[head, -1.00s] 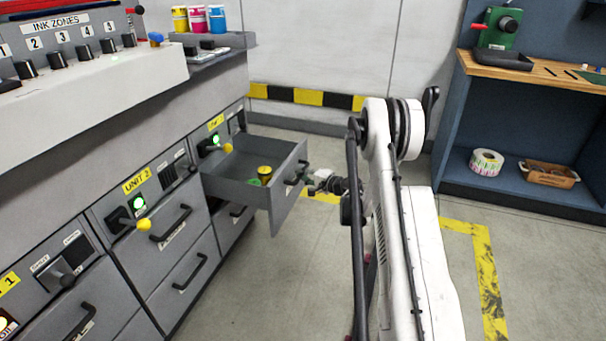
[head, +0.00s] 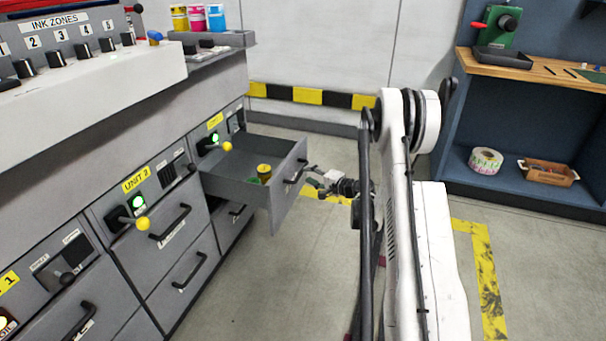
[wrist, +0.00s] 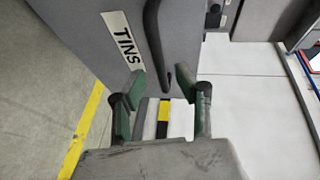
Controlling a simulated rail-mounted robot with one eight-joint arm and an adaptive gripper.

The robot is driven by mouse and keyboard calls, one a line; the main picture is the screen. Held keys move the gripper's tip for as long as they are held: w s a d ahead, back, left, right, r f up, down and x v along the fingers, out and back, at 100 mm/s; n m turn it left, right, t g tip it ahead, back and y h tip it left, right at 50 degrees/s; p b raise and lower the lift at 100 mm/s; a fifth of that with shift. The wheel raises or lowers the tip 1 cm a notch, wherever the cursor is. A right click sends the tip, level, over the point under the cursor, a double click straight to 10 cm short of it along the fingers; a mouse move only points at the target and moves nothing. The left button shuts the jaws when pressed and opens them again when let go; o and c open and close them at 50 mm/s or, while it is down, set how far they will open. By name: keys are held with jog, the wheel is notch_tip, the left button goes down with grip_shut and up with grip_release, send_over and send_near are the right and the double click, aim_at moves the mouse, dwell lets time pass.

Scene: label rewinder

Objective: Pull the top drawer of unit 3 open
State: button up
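The top drawer (head: 246,176) of the far unit at the right end of the row stands pulled well out. A small dark can with a yellow lid (head: 264,170) and something green lie inside it. Its front (wrist: 115,35), with a "TINS" label, and its dark bar handle (wrist: 155,45) show in the wrist view. My gripper (wrist: 160,95) is open, with its green-padded fingers spread and nothing between them. In the head view my gripper (head: 312,180) is just off the drawer front, apart from the handle (head: 296,174).
Unit 2's drawers (head: 172,222) are shut, and a lever with a yellow knob (head: 142,223) juts out above them. A blue workbench (head: 520,140) stands at the right. The floor (head: 270,290) in front of the units is clear.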

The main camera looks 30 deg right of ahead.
jog(key=v, duration=0.7)
dwell(0.4)
